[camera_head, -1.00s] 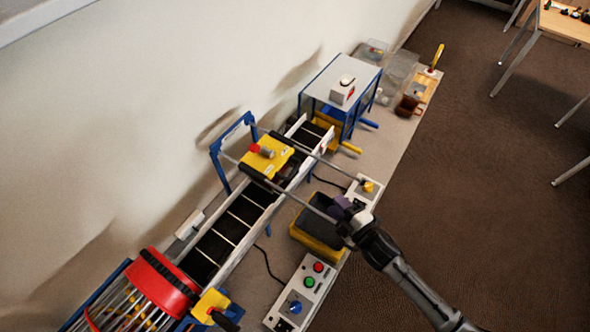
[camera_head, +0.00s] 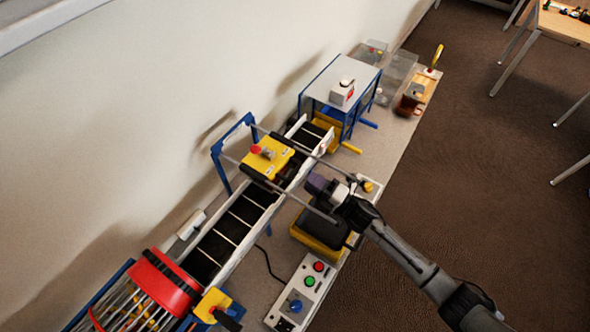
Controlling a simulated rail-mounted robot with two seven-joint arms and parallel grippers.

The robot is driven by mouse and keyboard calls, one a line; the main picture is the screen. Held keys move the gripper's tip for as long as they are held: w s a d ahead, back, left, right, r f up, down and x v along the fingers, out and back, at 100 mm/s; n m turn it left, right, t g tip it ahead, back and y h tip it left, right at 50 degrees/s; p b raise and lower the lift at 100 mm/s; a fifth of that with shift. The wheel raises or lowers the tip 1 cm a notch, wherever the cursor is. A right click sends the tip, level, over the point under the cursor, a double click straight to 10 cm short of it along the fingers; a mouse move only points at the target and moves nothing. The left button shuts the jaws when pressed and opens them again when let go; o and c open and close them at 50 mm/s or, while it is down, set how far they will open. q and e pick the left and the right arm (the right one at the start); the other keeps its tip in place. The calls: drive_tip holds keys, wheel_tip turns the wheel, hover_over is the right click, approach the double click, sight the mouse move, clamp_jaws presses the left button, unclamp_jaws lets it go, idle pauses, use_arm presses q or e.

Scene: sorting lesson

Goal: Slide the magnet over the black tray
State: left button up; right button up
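The magnet appears to be the yellow carriage (camera_head: 279,163) with a red knob, sitting on two grey rails above the dark conveyor belt (camera_head: 232,227). The black tray (camera_head: 311,238), with yellow sides, stands beside the conveyor under the near end of the rails. My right gripper (camera_head: 319,185) is above the bench, between the carriage and the black tray, to the right of the carriage and apart from it. Its fingers are small and dark, so I cannot tell if they are open. My arm partly covers the tray. My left gripper is not in view.
A control box (camera_head: 301,292) with coloured buttons stands in front of the tray. A red drum (camera_head: 160,282) is at the conveyor's near end, and a blue-framed housing (camera_head: 341,88) at its far end. A wall runs along the left; open floor lies to the right.

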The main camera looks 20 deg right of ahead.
sight(295, 170)
drive_tip(key=shift+x, duration=3.15)
drive_tip(key=shift+c, duration=0.2)
clamp_jaws()
